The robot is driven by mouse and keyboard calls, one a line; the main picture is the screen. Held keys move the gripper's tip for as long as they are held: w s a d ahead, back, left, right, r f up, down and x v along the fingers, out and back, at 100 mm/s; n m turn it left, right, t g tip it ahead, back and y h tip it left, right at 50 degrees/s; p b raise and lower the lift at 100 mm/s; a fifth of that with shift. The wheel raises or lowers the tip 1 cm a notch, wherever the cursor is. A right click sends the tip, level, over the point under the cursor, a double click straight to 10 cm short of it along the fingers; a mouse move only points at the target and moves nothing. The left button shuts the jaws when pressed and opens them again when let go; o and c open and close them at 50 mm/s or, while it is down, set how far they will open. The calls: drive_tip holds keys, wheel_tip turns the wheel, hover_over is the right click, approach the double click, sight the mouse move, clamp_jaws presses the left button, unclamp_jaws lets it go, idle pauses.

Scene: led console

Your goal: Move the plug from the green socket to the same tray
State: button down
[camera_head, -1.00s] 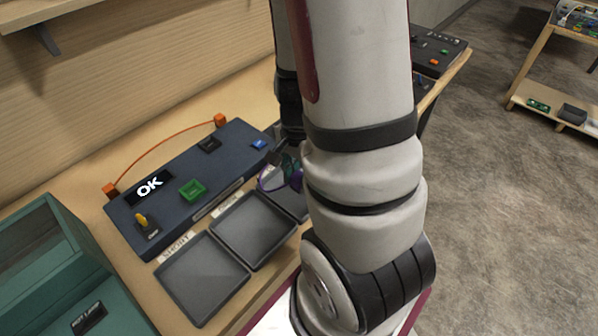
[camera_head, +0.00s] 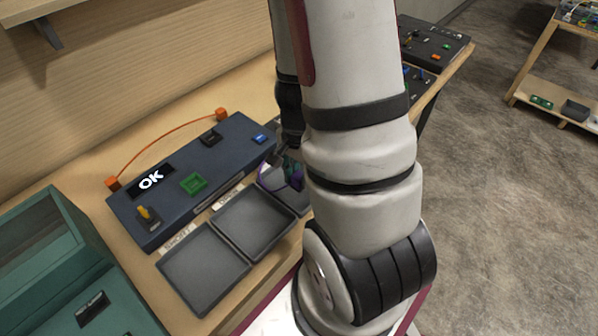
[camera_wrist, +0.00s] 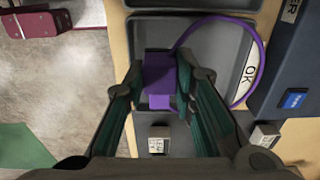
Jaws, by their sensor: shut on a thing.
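My gripper (camera_wrist: 160,82) is shut on a purple plug (camera_wrist: 158,90) in the wrist view. A thin purple cable (camera_wrist: 258,60) loops from it to the right. The plug is over a dark grey tray (camera_wrist: 208,45) with a white OK label (camera_wrist: 249,74). I cannot tell whether it touches the tray floor. In the head view my gripper (camera_head: 284,172) is at the rightmost tray, partly behind my arm. The green socket (camera_head: 194,184) on the dark blue console (camera_head: 172,212) looks empty, and the console display (camera_head: 151,180) reads OK.
A SHORT tray (camera_head: 205,268) and another empty tray (camera_head: 254,222) lie left of my gripper. An orange cable (camera_head: 165,135) arches behind the console. A teal box (camera_head: 45,240) stands at the left. A small grey block (camera_wrist: 158,140) shows between my fingers in the wrist view.

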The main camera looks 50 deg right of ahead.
sight(299, 189)
drive_tip(key=shift+f, duration=2.85)
idle(2.4)
drive_tip(key=c, duration=0.7)
unclamp_jaws()
drive_tip(key=shift+r+p, duration=1.7)
drive_tip(key=shift+r, duration=1.8)
